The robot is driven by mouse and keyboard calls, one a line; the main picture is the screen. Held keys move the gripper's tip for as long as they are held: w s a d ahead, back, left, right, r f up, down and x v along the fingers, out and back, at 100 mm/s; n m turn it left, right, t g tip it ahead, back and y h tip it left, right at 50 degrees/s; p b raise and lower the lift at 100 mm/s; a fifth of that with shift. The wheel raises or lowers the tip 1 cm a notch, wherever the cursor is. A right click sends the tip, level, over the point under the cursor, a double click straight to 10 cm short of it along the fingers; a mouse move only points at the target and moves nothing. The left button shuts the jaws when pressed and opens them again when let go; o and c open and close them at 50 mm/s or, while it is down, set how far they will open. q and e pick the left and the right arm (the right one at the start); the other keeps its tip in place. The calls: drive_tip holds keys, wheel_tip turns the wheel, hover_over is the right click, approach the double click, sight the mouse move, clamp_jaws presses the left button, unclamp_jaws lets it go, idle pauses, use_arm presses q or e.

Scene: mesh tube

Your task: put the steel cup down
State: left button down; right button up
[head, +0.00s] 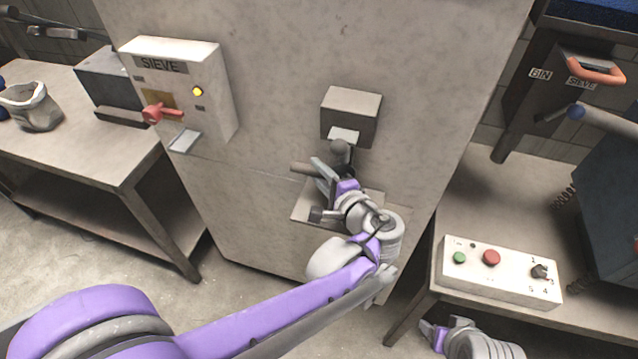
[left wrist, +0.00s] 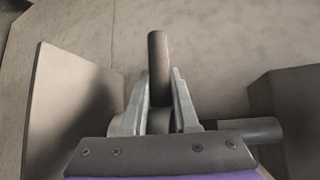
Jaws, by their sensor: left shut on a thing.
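My left gripper (head: 325,180) is in front of the tall grey cabinet, just below the small box on its face. It is shut on a grey-brown bar (head: 303,168), which seems to be the handle of the steel cup. In the left wrist view the bar (left wrist: 158,60) stands up between the two fingers (left wrist: 160,100). The cup's body is not clearly seen; the fingers and wrist hide it. A small shelf (head: 300,208) on the cabinet shows under the gripper. My right gripper (head: 434,333) is at the bottom right, partly out of frame; its jaws are unclear.
A SIEVE switch box (head: 185,90) is at left. A control panel (head: 500,268) lies on the right bench (head: 500,200). A left bench (head: 75,140) holds a sack (head: 32,105).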

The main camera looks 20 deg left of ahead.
use_arm(q)
wheel_tip(320, 180, down, 4)
drive_tip(key=shift+w+f, duration=0.15)
drive_tip(key=shift+f, duration=0.05)
drive_tip(key=shift+f+b, duration=0.15)
drive_tip(key=shift+b, duration=0.25)
drive_tip(key=c, duration=0.7)
unclamp_jaws()
